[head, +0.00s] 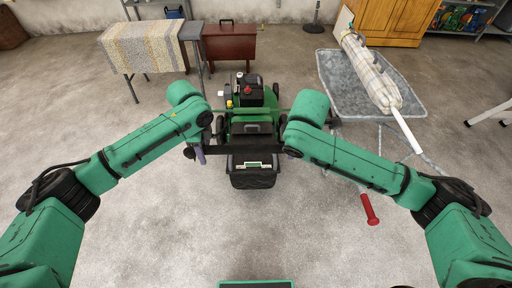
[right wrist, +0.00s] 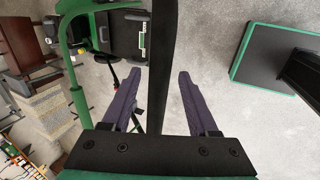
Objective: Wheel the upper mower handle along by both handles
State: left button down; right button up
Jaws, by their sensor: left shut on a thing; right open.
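The mower (head: 250,100), green with a black engine, stands ahead of me in the head view, with a black collecting box (head: 253,175) on the near side. Its upper handle (head: 243,143) is a dark bar across the middle, between my two arms. My left gripper (head: 200,154) is shut on the bar's left end; its jaws are mostly hidden by the arm. My right gripper (right wrist: 159,78) is open in the right wrist view, its two purple fingers apart on either side of the black bar (right wrist: 162,50). The head view shows little of this gripper.
A red-handled object (head: 369,209) lies on the floor at right. A grey metal tray (head: 345,90) bearing a long wrapped roll (head: 372,72) stands beyond it. A cloth-covered bench (head: 143,48) and a dark red box (head: 229,42) stand behind. The near floor is mostly clear.

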aim_at(288, 151)
jog(key=x, duration=0.4)
jog(key=shift+w+f, duration=0.15)
jog(key=shift+f, duration=0.2)
grip_shut()
dwell(1.1)
jog(key=shift+f, duration=0.1)
